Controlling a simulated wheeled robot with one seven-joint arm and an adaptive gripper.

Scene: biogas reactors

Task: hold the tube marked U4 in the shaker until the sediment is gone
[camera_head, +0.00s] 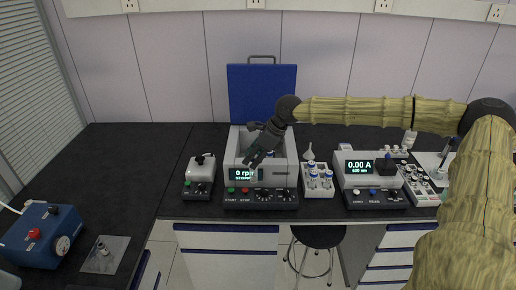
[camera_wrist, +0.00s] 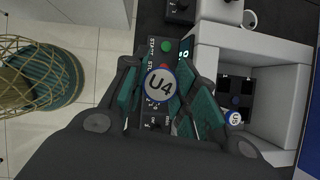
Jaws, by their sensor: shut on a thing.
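My gripper (camera_head: 252,160) is shut on the tube marked U4 (camera_wrist: 160,85). In the wrist view its round white cap with a blue rim sits between the fingers. The tube is over the front of a grey machine (camera_head: 285,180) with a raised blue lid, whose display reads 0 rpm, STOPPED. The cap hides the tube's body, so I cannot see sediment. A small device with a white body and black base (camera_head: 201,170) stands left of the machine; it looks like the shaker.
A tube marked U5 (camera_wrist: 235,118) stands in the machine's open chamber. A white rack (camera_head: 318,182) with several capped tubes is to the right, then a meter (camera_head: 366,172) reading 0.00 A. A blue pump-like box (camera_head: 40,235) stands far left. The left bench is mostly clear.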

